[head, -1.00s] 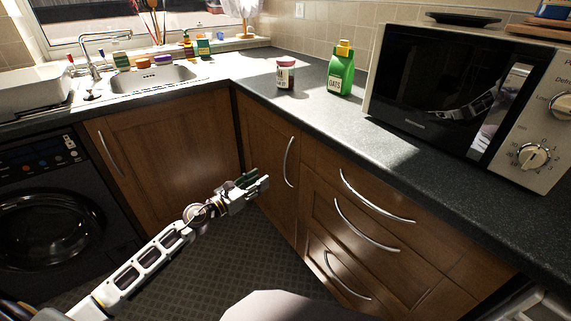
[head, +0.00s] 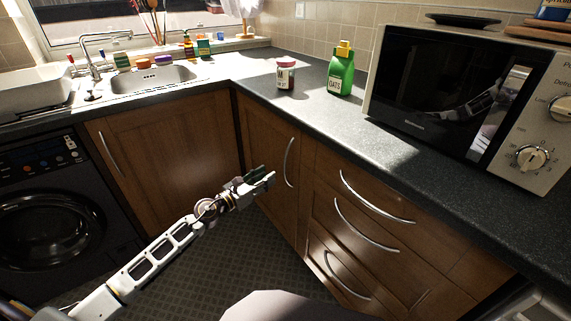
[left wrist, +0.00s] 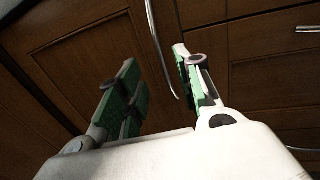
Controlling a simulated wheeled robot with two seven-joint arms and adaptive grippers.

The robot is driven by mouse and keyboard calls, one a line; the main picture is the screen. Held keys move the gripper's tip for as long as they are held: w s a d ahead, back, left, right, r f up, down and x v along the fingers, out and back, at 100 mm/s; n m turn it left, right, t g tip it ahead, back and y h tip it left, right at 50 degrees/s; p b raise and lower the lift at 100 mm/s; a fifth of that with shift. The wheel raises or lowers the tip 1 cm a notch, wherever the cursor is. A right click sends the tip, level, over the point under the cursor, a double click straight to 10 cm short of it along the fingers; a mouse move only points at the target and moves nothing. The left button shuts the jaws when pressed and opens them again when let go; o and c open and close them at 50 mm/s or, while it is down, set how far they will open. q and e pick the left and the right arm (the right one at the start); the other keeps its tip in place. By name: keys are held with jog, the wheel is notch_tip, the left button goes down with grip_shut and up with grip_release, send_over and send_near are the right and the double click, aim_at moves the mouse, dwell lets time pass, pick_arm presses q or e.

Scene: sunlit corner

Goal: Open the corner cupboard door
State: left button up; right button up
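The corner cupboard door (head: 266,140) is a brown wooden panel to the right of the inner corner, and it looks closed. Its curved metal handle (head: 289,162) runs upright near the door's right edge. My left gripper (head: 268,176) is just to the left of and in front of the handle, apart from it. In the left wrist view the green-padded fingers (left wrist: 160,85) are spread with nothing between them. The handle (left wrist: 158,45) shows there beyond the fingertips, in line with the gap. My right gripper is not in view.
A drawer stack with curved handles (head: 375,200) adjoins the door on the right. A second cupboard door (head: 165,150) and a black washing machine (head: 55,215) stand to the left. The counter holds a jar (head: 285,74), a green oats bottle (head: 341,72) and a microwave (head: 430,95). The floor (head: 215,265) is clear.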

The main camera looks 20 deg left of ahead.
pick_arm(q)
send_over(286, 180)
jog(key=shift+w+a, duration=0.2)
jog(key=shift+w, duration=0.1)
dwell(0.9)
grip_shut()
dwell(0.4)
